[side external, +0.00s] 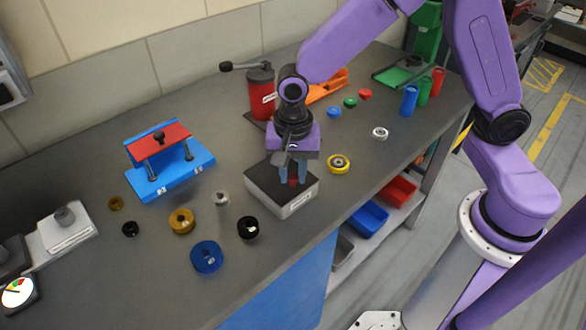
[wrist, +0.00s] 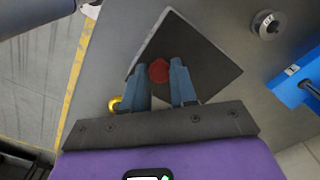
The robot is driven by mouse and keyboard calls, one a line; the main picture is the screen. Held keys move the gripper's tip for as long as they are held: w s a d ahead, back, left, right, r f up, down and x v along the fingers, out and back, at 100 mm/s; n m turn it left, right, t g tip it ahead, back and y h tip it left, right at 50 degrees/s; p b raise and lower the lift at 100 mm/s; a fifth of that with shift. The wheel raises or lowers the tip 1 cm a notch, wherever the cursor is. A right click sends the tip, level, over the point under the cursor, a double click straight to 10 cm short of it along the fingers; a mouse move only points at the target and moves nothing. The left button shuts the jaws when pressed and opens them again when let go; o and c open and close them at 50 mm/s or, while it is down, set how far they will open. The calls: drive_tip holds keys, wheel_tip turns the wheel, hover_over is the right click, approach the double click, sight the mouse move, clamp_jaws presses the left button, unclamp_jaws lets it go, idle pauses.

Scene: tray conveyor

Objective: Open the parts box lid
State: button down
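The parts box (side external: 299,205) is a pale grey box with a flat dark lid (side external: 262,182), standing near the table's front edge. The lid lies flat on the box, with no gap that I can see. A red knob (side external: 293,182) stands on the lid; in the wrist view the knob (wrist: 158,71) shows between the fingertips. My gripper (side external: 293,178) points down over the lid. Its two blue-grey fingers (wrist: 159,68) are close against both sides of the knob and appear shut on it. The fingers partly hide the knob in the side view.
A yellow ring (side external: 339,163) lies right of the box. A black ring (side external: 248,227) and a silver spool (side external: 221,198) lie to its left. A blue fixture (side external: 175,178) with a red bar stands farther left. A red press (side external: 261,95) stands behind my gripper.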

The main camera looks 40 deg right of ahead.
drive_tip(key=shift+w, duration=5.75)
drive_tip(key=c, duration=0.9)
unclamp_jaws()
drive_tip(key=shift+r, duration=0.1)
wheel_tip(320, 180, up, 17)
drive_tip(key=shift+r, duration=0.2)
drive_tip(key=s+d+f+n, duration=0.2)
drive_tip(key=s+d+n, duration=0.2)
drive_tip(key=s+n, duration=0.3)
drive_tip(key=s+d+f+n, duration=0.3)
drive_tip(key=s+d+n, duration=0.2)
drive_tip(key=s, duration=0.8)
drive_tip(key=s+d+f+n, duration=0.3)
drive_tip(key=s+d+n, duration=0.1)
drive_tip(key=s+n, duration=0.5)
drive_tip(key=shift+s+d+f+n, duration=0.1)
drive_tip(key=shift+s+d+n, duration=0.1)
drive_tip(key=shift+s, duration=0.35)
drive_tip(key=shift+s+d+f+n, duration=0.1)
drive_tip(key=shift+s+d, duration=0.05)
drive_tip(key=shift+s, duration=0.4)
